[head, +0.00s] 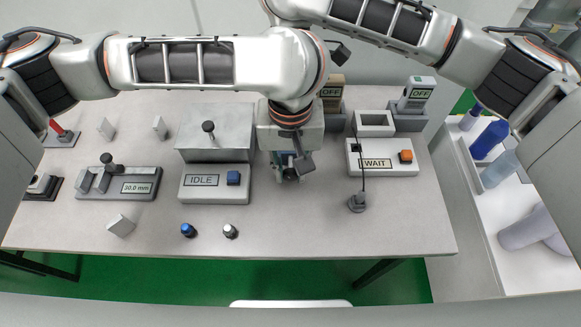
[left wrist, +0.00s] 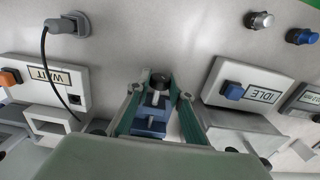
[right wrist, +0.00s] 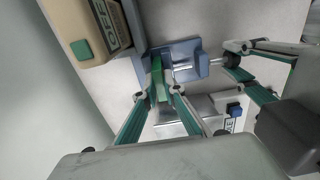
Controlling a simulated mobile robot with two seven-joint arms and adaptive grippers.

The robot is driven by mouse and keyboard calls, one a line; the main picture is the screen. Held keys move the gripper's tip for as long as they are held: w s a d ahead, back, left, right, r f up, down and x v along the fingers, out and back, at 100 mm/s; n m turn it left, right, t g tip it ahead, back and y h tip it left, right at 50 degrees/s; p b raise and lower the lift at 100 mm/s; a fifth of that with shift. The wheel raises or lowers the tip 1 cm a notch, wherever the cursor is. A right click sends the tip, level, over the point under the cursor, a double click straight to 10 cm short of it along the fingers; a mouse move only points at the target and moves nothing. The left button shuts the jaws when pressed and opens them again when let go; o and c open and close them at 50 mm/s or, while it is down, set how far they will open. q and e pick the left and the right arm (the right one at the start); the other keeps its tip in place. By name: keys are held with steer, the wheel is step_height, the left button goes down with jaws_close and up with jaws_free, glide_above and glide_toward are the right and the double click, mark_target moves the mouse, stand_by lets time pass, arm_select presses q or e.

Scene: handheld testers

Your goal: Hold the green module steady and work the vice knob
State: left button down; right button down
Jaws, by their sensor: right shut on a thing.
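The blue vice (right wrist: 185,62) stands on the table in the right wrist view, with a screw leading to its black knob (right wrist: 232,61). The green module (right wrist: 157,78) stands at the vice's jaw. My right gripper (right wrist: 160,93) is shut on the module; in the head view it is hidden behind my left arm. My left gripper (left wrist: 161,94) points down at the vice, its fingers apart on either side of the dark knob (left wrist: 160,80), with gaps visible. In the head view the vice (head: 284,160) is mostly covered by my left wrist.
An IDLE tester (head: 213,196) stands left of the vice and a WAIT tester (head: 385,168) right, with a cable and plug (head: 357,202) in front. An OFF meter (head: 416,95) stands behind. Two small knobs (head: 189,230) lie near the front edge. The front right of the table is clear.

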arm_select(q)
steer(key=shift+d, duration=0.1)
steer(key=shift+d+y, duration=0.1)
steer(key=shift+y, duration=1.4)
steer(key=c, duration=1.8)
jaws_free()
steer(key=v, duration=1.2)
steer(key=shift+d, duration=0.1)
